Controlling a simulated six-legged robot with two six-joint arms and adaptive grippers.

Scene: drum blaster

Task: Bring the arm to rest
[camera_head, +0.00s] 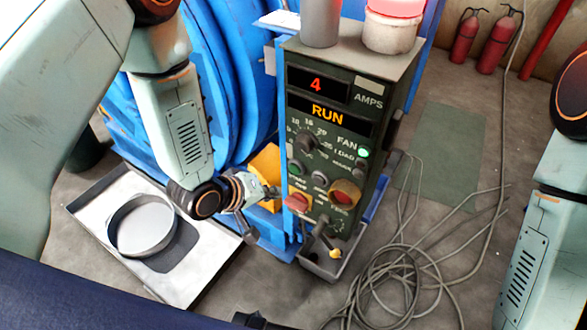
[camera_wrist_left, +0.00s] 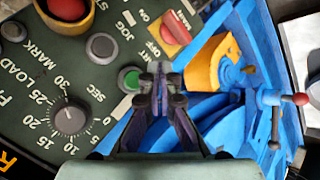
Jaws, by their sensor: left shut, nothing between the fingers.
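My left arm comes in from the left in the head view, bent down at the elbow. Its gripper (camera_head: 272,190) is beside the left edge of the dark control panel (camera_head: 327,140). In the left wrist view the gripper (camera_wrist_left: 160,72) is shut with nothing between the fingers. The fingertips overlap the panel edge in the picture, just right of a green button (camera_wrist_left: 130,79); I cannot tell whether they touch the panel. My right arm shows at the right edge of the head view; its gripper is out of frame.
The panel reads 4 amps and RUN, with a green lamp (camera_head: 364,153) lit. A blue machine (camera_head: 235,70) stands behind my left arm. A pale tray (camera_head: 205,275) with a round pan (camera_head: 143,225) lies at lower left. Coiled cable (camera_head: 390,285) covers the floor on the right.

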